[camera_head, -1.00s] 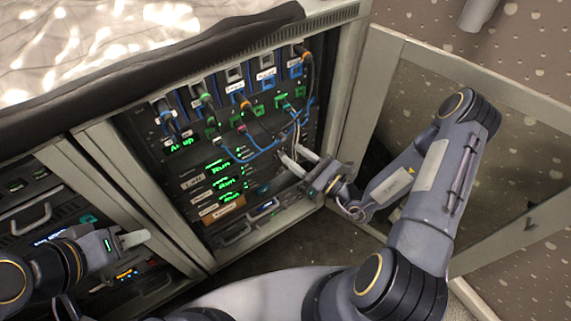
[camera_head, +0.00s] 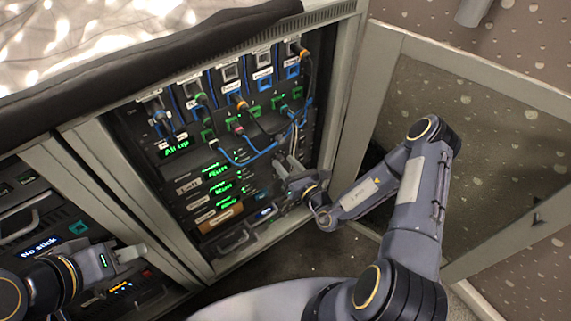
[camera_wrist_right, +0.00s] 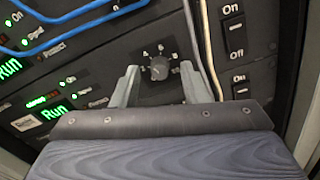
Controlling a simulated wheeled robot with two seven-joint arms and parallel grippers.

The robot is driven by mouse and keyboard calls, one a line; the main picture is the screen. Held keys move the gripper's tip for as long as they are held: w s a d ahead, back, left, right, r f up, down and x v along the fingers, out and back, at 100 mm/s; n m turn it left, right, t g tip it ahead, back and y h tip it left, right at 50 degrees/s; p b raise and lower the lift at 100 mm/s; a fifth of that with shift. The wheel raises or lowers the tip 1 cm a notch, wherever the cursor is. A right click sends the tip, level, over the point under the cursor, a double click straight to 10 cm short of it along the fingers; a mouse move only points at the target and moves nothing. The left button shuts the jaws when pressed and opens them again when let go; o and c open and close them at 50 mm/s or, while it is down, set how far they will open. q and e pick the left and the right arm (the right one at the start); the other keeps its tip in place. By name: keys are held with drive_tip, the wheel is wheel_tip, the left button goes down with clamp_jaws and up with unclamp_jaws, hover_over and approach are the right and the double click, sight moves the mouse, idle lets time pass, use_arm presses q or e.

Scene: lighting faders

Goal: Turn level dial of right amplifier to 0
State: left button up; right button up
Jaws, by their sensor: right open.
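In the right wrist view a dark round dial (camera_wrist_right: 159,68) with white marks around it sits on a black panel. My right gripper (camera_wrist_right: 158,80) is open, with one finger on each side of the dial; I cannot tell whether they touch it. In the head view my right gripper (camera_head: 283,166) is at the lower right of the open rack (camera_head: 200,220), and the dial is hidden there. My left gripper (camera_head: 130,258) is at the lower left, in front of the left rack; its finger opening is unclear.
Blue and black cables (camera_head: 262,150) hang across the rack's upper panels. A white cable (camera_wrist_right: 207,50) runs just right of the dial in the wrist view, near an On/Off switch (camera_wrist_right: 235,37). The open rack door (camera_head: 480,110) stands to the right of my right arm.

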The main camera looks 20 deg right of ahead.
drive_tip(key=shift+w+a, duration=0.1)
drive_tip(key=shift+w, duration=0.25)
clamp_jaws()
drive_tip(key=shift+r, duration=0.1)
